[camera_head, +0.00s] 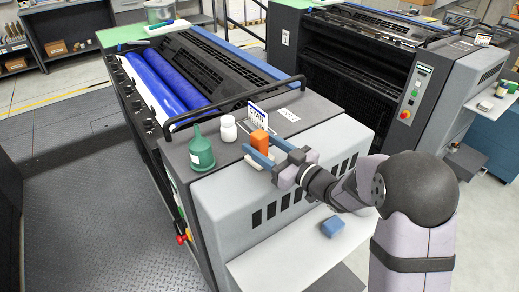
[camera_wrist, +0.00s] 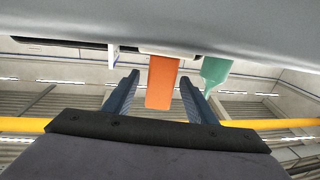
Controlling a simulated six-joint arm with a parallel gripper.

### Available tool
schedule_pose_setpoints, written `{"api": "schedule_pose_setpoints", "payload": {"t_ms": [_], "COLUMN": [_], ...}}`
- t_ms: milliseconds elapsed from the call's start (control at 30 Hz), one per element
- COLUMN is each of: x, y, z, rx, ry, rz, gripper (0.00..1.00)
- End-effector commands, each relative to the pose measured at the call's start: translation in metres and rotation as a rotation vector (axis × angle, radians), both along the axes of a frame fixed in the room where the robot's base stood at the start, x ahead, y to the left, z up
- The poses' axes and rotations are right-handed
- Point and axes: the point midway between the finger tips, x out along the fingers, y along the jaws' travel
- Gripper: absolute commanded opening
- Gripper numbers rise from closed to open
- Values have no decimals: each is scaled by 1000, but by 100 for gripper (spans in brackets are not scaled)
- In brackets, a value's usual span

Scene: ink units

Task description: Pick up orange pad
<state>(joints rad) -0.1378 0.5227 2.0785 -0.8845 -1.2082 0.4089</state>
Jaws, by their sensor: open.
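The orange pad (camera_head: 260,139) stands upright on top of the grey printing unit's end housing, in front of a small white sign. My gripper (camera_head: 257,144) is open, with one blue finger on each side of the pad. In the wrist view the orange pad (camera_wrist: 161,84) shows between the two spread fingers of my gripper (camera_wrist: 158,80). A gap shows between the pad and each finger there. The pad's lower part is partly hidden by the near finger in the head view.
A green bottle (camera_head: 201,152) and a white jar (camera_head: 229,129) stand left of the pad. The sign (camera_head: 257,117) is just behind it. A black rail (camera_head: 230,102) runs behind these. A blue block (camera_head: 333,227) lies on the lower white shelf (camera_head: 285,262).

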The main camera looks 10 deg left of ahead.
Motion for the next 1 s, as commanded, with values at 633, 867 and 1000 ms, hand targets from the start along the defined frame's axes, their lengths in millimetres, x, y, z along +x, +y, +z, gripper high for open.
{"api": "schedule_pose_setpoints", "payload": {"t_ms": [633, 867, 1000], "x": [28, 28, 28], "y": [40, 39, 39], "z": [-5, -5, -4], "rx": [1, -1, 0], "ry": [1, 1, 0], "rz": [0, 0, 0], "gripper": [52, 18, 6]}}
